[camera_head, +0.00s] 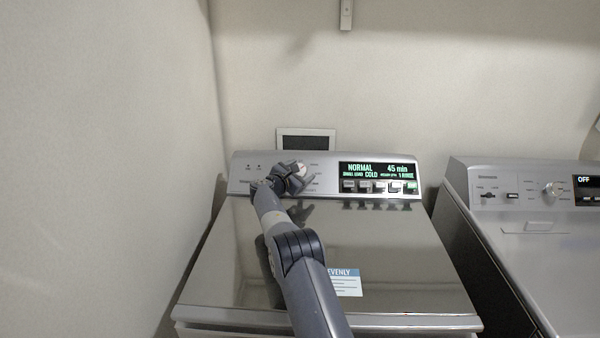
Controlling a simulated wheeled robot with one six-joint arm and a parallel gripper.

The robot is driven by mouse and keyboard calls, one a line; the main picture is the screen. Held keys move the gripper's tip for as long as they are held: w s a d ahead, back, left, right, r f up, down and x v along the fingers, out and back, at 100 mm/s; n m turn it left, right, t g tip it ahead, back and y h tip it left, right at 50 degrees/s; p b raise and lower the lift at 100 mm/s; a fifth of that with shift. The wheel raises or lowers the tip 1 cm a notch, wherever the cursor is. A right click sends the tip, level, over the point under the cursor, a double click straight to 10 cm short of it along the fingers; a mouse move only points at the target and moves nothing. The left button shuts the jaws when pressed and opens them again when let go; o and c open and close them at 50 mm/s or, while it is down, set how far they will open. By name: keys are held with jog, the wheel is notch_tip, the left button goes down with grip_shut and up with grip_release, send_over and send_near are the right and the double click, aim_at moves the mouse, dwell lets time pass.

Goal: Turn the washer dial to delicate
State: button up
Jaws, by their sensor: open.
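The topload washer (390,260) stands in the middle, with its lid closed and a control panel (243,165) along its back. The panel's display (378,170) is lit and reads "NORMAL", "45 min" and "COLD". My gripper (302,176) is open at the dial (299,168), left of the display. The fingers cover much of the dial and some of the labels around it. I cannot tell whether the fingers touch the dial or which way its mark points. My arm reaches over the lid from the front.
A row of buttons (379,186) sits below the display. A second machine (540,227) stands to the right with its display reading "OFF". A wall (100,170) runs close along the left. A label (346,283) lies on the lid beside my arm.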

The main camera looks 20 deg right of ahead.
jog(key=shift+a, duration=0.1)
jog(key=b+v, duration=0.3)
jog(key=v, duration=0.7)
jog(key=shift+s+a, duration=0.25)
jog(key=shift+a, duration=0.05)
jog(key=shift+b, duration=0.6)
